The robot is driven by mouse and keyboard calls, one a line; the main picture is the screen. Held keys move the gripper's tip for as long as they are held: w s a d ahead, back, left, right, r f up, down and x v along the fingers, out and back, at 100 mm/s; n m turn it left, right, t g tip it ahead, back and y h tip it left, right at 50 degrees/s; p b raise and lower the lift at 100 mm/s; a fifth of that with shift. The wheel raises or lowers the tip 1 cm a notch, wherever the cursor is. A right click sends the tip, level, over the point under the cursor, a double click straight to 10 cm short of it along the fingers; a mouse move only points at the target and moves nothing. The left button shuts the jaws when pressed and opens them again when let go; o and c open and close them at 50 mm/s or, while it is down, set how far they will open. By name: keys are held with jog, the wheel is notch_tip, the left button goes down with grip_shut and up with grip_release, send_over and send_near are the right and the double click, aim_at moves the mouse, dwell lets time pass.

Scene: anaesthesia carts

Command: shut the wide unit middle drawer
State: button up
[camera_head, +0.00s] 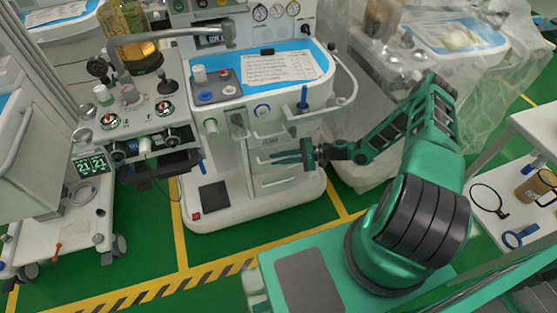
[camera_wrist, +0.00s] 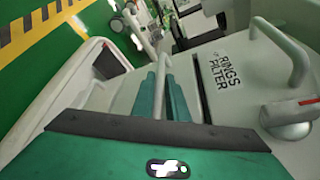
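The wide unit (camera_head: 225,165) is the white anaesthesia cart in the middle of the head view, with a stack of drawers on its front. My gripper (camera_head: 288,157) is level with the drawer front below a small label. In the wrist view, my gripper's two teal fingers (camera_wrist: 162,100) lie on either side of a pale bar handle (camera_wrist: 162,75), with little or no gap showing. This handle belongs to the middle drawer (camera_wrist: 125,95). A dark gap (camera_wrist: 201,88) runs between it and the drawer marked "RINGS FILTER" (camera_wrist: 235,70). How far the middle drawer stands out is hard to tell.
The upper drawer's handle (camera_wrist: 287,50) sticks out close by. The unit's white base (camera_head: 255,205) juts out below. A plastic-covered cart (camera_head: 390,55) stands at the right behind my arm. A white shelf trolley (camera_head: 505,205) is at the far right. Green floor is free in front.

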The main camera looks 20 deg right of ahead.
jog(key=v, duration=0.7)
jog(key=shift+d, duration=0.3)
jog(key=shift+d, duration=0.15)
jog(key=shift+s, duration=0.1)
